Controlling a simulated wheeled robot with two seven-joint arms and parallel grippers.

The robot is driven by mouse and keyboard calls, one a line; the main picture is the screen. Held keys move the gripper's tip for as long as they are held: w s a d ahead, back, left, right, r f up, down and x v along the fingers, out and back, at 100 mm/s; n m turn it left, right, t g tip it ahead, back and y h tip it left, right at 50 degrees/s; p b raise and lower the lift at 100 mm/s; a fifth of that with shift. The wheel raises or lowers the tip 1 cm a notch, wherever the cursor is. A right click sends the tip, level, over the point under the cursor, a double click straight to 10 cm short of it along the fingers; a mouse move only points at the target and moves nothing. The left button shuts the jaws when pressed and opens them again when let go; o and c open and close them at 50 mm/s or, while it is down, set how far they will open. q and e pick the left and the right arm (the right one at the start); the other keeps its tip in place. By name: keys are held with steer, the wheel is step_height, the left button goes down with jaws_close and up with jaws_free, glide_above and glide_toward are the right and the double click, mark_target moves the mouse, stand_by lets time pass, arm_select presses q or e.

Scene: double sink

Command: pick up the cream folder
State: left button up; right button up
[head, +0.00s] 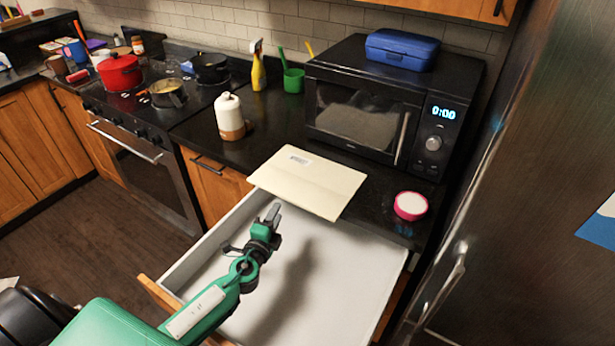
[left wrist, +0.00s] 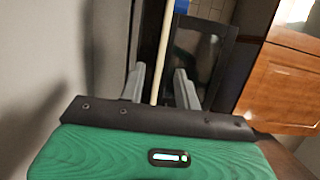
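The cream folder (head: 308,182) lies flat on the dark counter, and its front edge sticks out over the open drawer. A small label shows near its back left corner. My left gripper (head: 273,212) is over the drawer, just short of the folder's front edge. In the left wrist view the gripper's two fingers (left wrist: 160,80) are apart. The folder (left wrist: 163,45) shows there edge-on as a thin cream strip lined up between them, touching neither. I cannot tell how far it reaches between the fingers. My right gripper is not in view.
The open drawer (head: 345,275) looks empty below the folder. A black microwave (head: 368,115) with a blue box (head: 402,49) on top stands behind. A pink-rimmed round container (head: 410,206) is right of the folder; a white bottle (head: 229,117) is back left. A fridge (head: 530,190) bounds the right.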

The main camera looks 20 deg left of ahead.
mark_target(287, 196)
arm_select(q)
steer(key=shift+w+a+r+p, duration=0.1)
steer(key=shift+w+p, duration=0.2)
steer(key=shift+w, duration=1.7)
steer(key=shift+w+a+r+p, duration=0.1)
steer(key=shift+w+p, duration=0.2)
steer(key=shift+w, duration=1.65)
steer(key=shift+c, duration=0.4)
jaws_close()
